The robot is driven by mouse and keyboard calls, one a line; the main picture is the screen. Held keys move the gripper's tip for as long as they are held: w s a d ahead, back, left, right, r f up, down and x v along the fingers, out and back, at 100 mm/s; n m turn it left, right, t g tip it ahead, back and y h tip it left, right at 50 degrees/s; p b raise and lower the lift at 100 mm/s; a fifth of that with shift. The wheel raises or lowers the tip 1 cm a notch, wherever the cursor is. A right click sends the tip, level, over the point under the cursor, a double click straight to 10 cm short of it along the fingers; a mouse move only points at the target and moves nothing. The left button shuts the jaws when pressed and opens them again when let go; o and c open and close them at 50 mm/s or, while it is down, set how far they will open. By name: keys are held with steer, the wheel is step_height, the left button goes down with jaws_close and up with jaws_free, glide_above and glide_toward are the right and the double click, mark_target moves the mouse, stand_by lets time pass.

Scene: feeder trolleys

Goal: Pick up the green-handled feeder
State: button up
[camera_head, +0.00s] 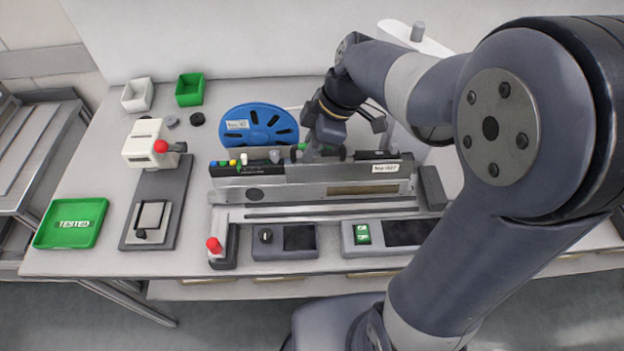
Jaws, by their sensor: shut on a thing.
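A long grey metal feeder (310,188) with a white label at its right end lies across a bench fixture. A small patch of green (299,147) shows at its top, beside my fingers, and the rest of the handle is hidden. My gripper (325,150) comes down from above and is shut on the feeder at its top middle. Its fingertips are mostly hidden. A blue reel (258,140) stands upright behind the feeder's left half. I cannot tell whether the feeder is clear of the fixture.
The fixture (335,213) has a red-knobbed lever (215,247) and control boxes (285,241) in front. To the left are a press with a red knob (150,143), a green TESTED tray (72,223), and white (138,95) and green bins (190,89). A rack (35,150) stands far left.

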steer(key=shift+r, duration=0.2)
jaws_close()
steer(key=shift+r, duration=0.3)
step_height(320, 180, up, 9)
steer(key=shift+f+b, duration=0.2)
steer(key=shift+b, duration=0.2)
steer(key=t+b, duration=0.2)
steer(key=b, duration=0.7)
glide_above(321, 164)
steer(key=a, duration=0.1)
steer(key=f, duration=0.6)
steer(key=shift+s+a+f, duration=0.1)
steer(key=shift+a+f, duration=0.1)
steer(key=shift+s+f+b, duration=0.2)
steer(key=shift+f+b, duration=0.15)
steer(key=shift+f+b, duration=0.85)
steer(key=shift+f, duration=0.2)
stand_by(0.9)
steer(key=shift+s+d, duration=0.1)
steer(key=shift+d, duration=1.4)
